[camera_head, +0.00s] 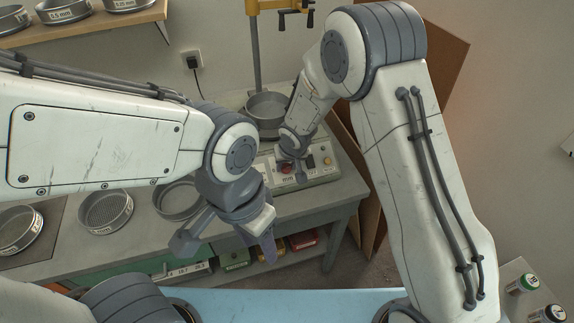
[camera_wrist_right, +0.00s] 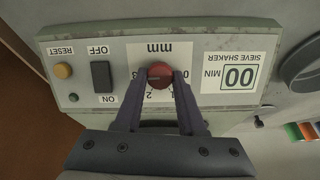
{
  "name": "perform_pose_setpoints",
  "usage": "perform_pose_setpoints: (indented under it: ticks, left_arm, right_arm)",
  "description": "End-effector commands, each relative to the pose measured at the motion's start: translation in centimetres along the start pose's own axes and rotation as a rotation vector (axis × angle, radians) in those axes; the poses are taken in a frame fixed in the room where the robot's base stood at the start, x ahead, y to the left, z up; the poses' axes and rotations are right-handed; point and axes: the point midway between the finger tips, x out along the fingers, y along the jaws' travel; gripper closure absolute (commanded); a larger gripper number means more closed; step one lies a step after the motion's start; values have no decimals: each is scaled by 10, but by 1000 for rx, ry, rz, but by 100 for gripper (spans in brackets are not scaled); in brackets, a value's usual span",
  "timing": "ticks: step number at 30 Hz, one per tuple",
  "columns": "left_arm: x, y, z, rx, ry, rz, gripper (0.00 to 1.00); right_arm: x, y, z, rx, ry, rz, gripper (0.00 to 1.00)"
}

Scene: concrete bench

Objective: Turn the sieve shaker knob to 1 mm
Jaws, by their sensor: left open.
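The sieve shaker's control panel (camera_head: 318,172) is on the bench. In the right wrist view the panel (camera_wrist_right: 75,45) appears upside down. Its red knob (camera_wrist_right: 160,74) sits below the "mm" label, with the printed numbers 3, 2 and 1 around it. The fingers of my right gripper (camera_wrist_right: 160,80) stand on both sides of the knob and appear to touch it. I cannot read the knob's pointer clearly. In the head view the knob (camera_head: 286,169) shows just under my right gripper (camera_head: 290,157). My left gripper (camera_head: 258,243) is open and empty in front of the bench edge.
A sieve pan (camera_head: 266,108) sits on the shaker behind the panel. Several sieves, such as one mesh sieve (camera_head: 106,212), lie on the bench at left. A wooden shelf (camera_head: 90,38) holds labelled sieves. The panel also has a black ON/OFF switch (camera_wrist_right: 102,77) and a yellow reset button (camera_wrist_right: 63,71).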

Motion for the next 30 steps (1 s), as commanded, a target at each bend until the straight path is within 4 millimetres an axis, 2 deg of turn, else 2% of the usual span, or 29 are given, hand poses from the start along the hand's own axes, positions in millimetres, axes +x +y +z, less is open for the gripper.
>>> perform_pose_setpoints:
  ticks: [8, 14, 30]
  left_arm:
    - [6, 0, 0, 0, 0, 0, 50]
    - [22, -2, 1, 0, 0, 0, 50]
    - [80, -6, 4, 0, 0, 0, 50]
  right_arm:
    - [1, 0, 1, -25, 1, 5, 100]
    - [3, -1, 2, -117, 5, 20, 100]
    - [4, -2, 3, -596, 19, 98, 100]
